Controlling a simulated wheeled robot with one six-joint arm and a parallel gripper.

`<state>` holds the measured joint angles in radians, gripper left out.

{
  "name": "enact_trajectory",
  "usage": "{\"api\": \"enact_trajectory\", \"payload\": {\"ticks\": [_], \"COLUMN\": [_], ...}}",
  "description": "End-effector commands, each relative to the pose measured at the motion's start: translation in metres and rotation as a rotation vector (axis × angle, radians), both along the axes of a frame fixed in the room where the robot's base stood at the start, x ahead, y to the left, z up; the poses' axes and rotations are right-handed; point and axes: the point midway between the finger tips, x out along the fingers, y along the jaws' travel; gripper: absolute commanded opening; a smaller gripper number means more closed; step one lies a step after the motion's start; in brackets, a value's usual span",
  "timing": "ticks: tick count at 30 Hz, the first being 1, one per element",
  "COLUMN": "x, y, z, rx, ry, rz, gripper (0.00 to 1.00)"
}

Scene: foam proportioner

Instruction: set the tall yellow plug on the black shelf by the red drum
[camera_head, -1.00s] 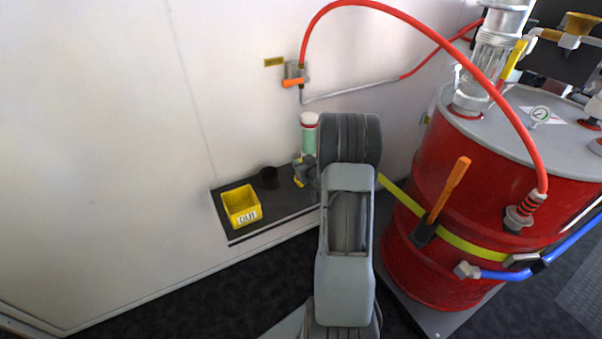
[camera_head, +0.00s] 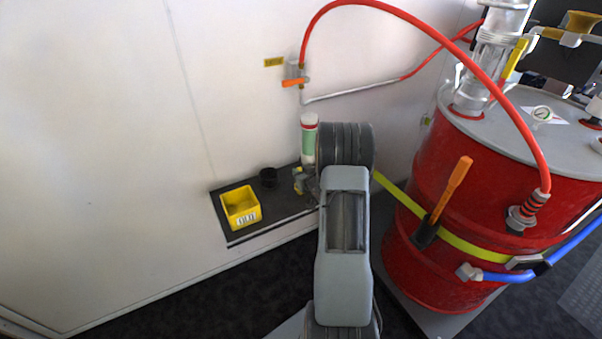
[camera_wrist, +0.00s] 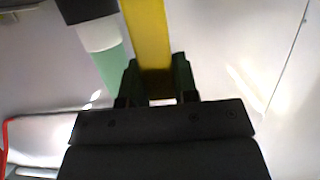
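The tall yellow plug (camera_wrist: 149,35) is a flat-sided yellow bar in the wrist view. My gripper (camera_wrist: 157,85) has a dark finger on each side of it and is shut on it. In the head view the plug (camera_head: 298,182) is a small yellow patch beside my gripper (camera_head: 304,182), mostly hidden by my wrist and arm. Both are over the right part of the black shelf (camera_head: 272,219), against the white wall. I cannot tell whether the plug touches the shelf. The red drum (camera_head: 440,180) stands right of my arm.
An orange-handled valve (camera_head: 295,82) and red hose (camera_head: 430,28) are above. Bare shelf shows between bin and gripper.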

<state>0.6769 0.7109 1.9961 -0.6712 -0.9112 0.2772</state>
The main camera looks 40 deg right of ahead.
Motion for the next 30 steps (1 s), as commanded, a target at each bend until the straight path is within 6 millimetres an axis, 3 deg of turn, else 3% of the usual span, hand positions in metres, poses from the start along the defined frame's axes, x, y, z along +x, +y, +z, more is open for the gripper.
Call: {"api": "enact_trajectory", "payload": {"ticks": [8,18,30], "x": [0.0,-0.001,-0.071], "y": [0.0,0.0,0.009], "z": [0.0,0.007,0.028], "rx": [0.0,0.0,0.0], "ry": [0.0,0.0,0.0], "rz": [0.0,0.0,-0.003], "gripper": [0.52,0.52,0.52]}}
